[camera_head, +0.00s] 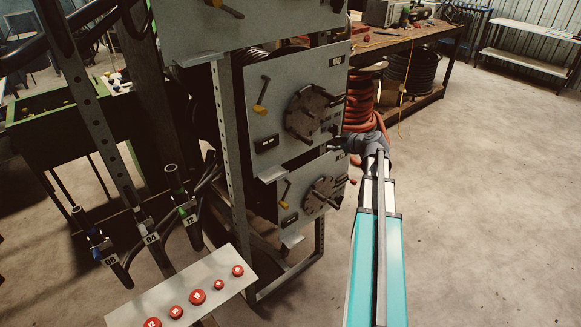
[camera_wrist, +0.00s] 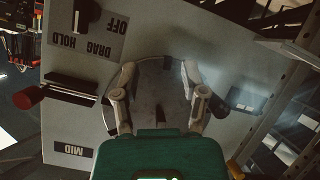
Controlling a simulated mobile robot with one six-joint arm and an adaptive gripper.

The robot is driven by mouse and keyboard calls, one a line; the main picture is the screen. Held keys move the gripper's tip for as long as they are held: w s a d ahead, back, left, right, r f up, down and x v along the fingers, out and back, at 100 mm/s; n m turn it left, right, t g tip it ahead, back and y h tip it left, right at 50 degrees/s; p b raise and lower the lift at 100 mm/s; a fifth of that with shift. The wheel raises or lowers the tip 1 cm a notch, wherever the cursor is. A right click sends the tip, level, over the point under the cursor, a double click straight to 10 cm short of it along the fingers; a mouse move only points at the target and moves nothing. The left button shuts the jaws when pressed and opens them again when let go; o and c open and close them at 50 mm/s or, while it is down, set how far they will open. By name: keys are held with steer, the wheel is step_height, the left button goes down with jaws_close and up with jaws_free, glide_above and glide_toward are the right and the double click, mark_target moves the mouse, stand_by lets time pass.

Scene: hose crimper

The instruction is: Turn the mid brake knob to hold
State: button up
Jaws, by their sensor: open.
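The mid panel (camera_head: 285,85) is the middle grey plate on the rack. In the wrist view it appears upside down, with its MID label (camera_wrist: 72,150) at lower left and an OFF, DRAG, HOLD plate (camera_wrist: 88,42) at upper left. A dark knob (camera_wrist: 83,15) sits by that plate at the top edge, partly cut off; I cannot tell its setting. My gripper (camera_wrist: 160,75) is open, its fingers spread over the grey disc (camera_wrist: 150,95), apart from the knob. In the head view my gripper (camera_head: 345,143) is at the panel's lower right corner, with nothing visibly held.
The panel carries a crank disc (camera_head: 308,112) and a yellow-handled lever (camera_head: 261,108). A dark bar with a red end (camera_wrist: 27,97) sticks out in the wrist view. A lower panel (camera_head: 312,195), red hose coils (camera_head: 359,100) and a bench (camera_head: 425,32) are nearby. The floor at right is clear.

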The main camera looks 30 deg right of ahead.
steer(key=s+a+f+g+y+p, duration=0.1)
steer(key=a+g, duration=0.1)
steer(key=a, duration=0.7)
steer(key=s+a+f+m+g+p, duration=0.1)
steer(key=a+f+g, duration=0.1)
steer(key=a, duration=0.8)
steer(key=shift+g+y, duration=0.4)
steer(key=shift+g, duration=0.1)
steer(key=s+a+f+m+g+h, duration=0.2)
steer(key=s+a+g, duration=0.1)
steer(key=s+a, duration=0.5)
steer(key=s+a+f+m+g+h, duration=0.2)
steer(key=s+a, duration=0.6)
steer(key=a, duration=0.4)
steer(key=shift+f+m+g, duration=0.4)
steer(key=shift+m+g, duration=0.4)
steer(key=shift+g, duration=0.4)
